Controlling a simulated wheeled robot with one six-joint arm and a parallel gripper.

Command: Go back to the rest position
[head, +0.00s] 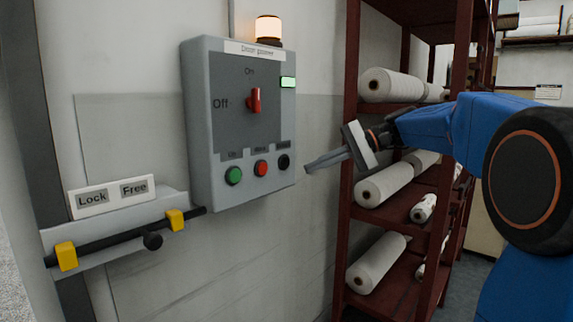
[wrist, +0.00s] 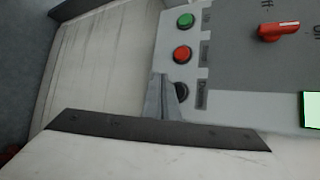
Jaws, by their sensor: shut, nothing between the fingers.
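My gripper (head: 308,169) is shut and empty. In the head view it points left, close to the lower right edge of the grey control box (head: 200,130). In the wrist view its fingertips (wrist: 160,78) show in front of the box, near the black button (wrist: 181,90); I cannot tell whether they touch anything. The red rotary switch (head: 254,101) stands upright toward "On". Below it sit a green button (head: 234,176), a red button (head: 261,168) and the black button (head: 284,161). The lamp (head: 268,29) on top glows, and a small green indicator (head: 288,82) is lit.
A dark red shelf rack (head: 351,120) with several white rolls (head: 384,187) stands right of the box, beside and behind my arm. A sliding bolt (head: 110,240) with yellow brackets and a Lock/Free plate (head: 108,196) is at the lower left.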

